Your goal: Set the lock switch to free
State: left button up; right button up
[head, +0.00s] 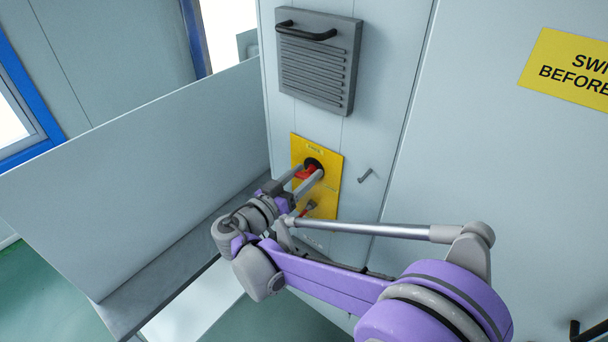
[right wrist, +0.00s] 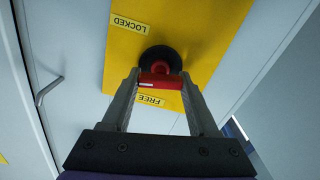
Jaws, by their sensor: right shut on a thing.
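The lock switch has a red handle (head: 306,172) on a round black base (head: 314,163), mounted on a yellow plate (head: 329,193). In the right wrist view the red handle (right wrist: 161,80) lies crosswise between the two fingers of my right gripper (right wrist: 161,90), which is shut on it. The FREE label (right wrist: 149,100) shows just below the handle there, and the LOCKED label (right wrist: 128,24) at upper left. I cannot tell which label the handle points to. In the head view my right gripper (head: 305,180) reaches up to the plate and partly hides it. My left gripper is out of view.
A grey vented box with a black handle (head: 315,65) is above the plate. A small grey hook (head: 365,175) sticks out to its right. A smaller fitting (head: 308,208) is low on the plate. A large pale panel (head: 140,180) stands at left.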

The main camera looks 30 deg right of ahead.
jog(key=n, duration=0.4)
jog(key=shift+n, duration=0.3)
jog(key=n, duration=0.3)
jog(key=shift+w+f+n+b, duration=0.1)
jog(key=shift+n+b, duration=0.3)
jog(key=n, duration=0.3)
jog(key=shift+f+n+b, duration=0.1)
jog(key=shift+n+b, duration=0.45)
jog(key=shift+n, duration=1.45)
jog(key=o, duration=1.4)
jog(key=shift+a, duration=0.1)
jog(key=b+v, duration=0.1)
jog(key=v, duration=0.9)
jog(key=shift+a, duration=0.35)
